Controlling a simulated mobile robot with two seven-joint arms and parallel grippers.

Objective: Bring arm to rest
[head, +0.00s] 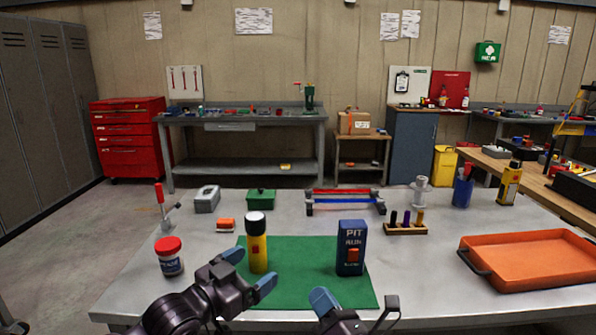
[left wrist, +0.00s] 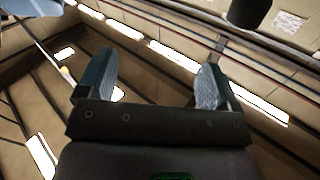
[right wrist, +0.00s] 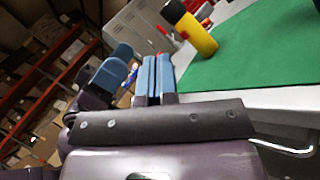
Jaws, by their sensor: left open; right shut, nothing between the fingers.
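My left gripper (head: 250,271) is open and empty at the front edge of the table, in front of the yellow bottle. In the left wrist view its fingers (left wrist: 153,84) stand wide apart with only walls and ceiling lights behind them. My right gripper (head: 323,301) is shut and empty, low at the front edge of the green mat. In the right wrist view its fingers (right wrist: 155,76) are together, with a blue fingertip of my left gripper (right wrist: 116,62) beside them.
A red-lidded jar (head: 170,257) stands left, an orange tray (head: 530,258) lies right. Table between mat and tray is clear.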

